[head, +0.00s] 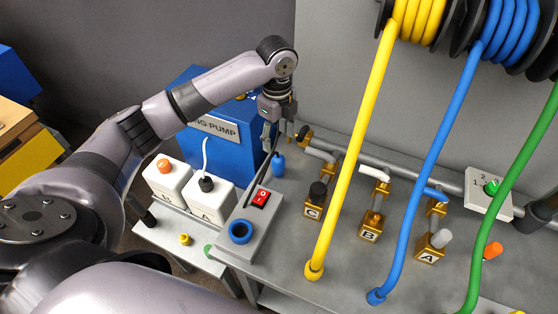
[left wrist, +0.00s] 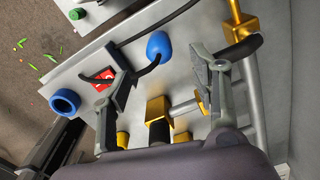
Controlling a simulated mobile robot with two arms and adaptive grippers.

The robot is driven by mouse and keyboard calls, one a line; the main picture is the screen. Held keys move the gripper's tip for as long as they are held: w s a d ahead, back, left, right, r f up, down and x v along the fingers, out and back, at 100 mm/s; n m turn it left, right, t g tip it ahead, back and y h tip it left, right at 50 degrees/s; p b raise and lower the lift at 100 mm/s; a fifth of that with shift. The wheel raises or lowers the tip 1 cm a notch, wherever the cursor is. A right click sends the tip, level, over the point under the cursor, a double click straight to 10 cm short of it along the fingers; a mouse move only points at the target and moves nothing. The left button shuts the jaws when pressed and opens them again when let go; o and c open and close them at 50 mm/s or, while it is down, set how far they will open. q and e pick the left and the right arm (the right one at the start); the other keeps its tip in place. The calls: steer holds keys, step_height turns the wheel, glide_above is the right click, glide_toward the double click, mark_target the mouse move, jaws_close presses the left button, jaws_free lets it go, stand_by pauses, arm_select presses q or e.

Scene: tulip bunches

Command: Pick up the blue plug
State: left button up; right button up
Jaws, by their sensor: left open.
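A small rounded blue plug (head: 278,165) stands on the grey bench beside the blue pump box, just below my left gripper in the head view. In the left wrist view the blue plug (left wrist: 158,45) lies between and beyond the two fingertips. My left gripper (head: 280,137) is open and hangs above it, with nothing between its fingers. It also shows in the left wrist view (left wrist: 156,66), one finger on each side of the picture. A dark cable passes near the plug. My right gripper is not seen.
A grey box with a red switch (head: 261,198) and a blue ring (head: 241,231) stands left of the plug. Gold valves (head: 315,203) and a grey pipe (head: 345,150) are to the right. The yellow hose (head: 352,150) and blue hose (head: 428,170) hang farther right.

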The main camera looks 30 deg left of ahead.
mark_target(278, 164)
arm_select(q)
step_height(278, 164, down, 4)
steer(key=shift+r+p, duration=0.15)
steer(key=shift+p, duration=0.2)
step_height(278, 164, down, 3)
steer(key=shift+w+f+p, duration=0.1)
steer(key=shift+f+p, duration=0.1)
steer(key=shift+p, duration=0.2)
steer(key=f, duration=0.1)
steer(key=f+p, duration=0.1)
steer(key=f, duration=0.2)
steer(key=shift+s+d+f+p, duration=0.2)
steer(key=shift+s+p, duration=0.1)
steer(key=shift+p, duration=0.1)
steer(key=shift+f, duration=0.25)
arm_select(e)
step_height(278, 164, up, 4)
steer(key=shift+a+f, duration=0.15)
arm_select(q)
steer(key=shift+c, duration=0.3)
steer(key=c, duration=1.2)
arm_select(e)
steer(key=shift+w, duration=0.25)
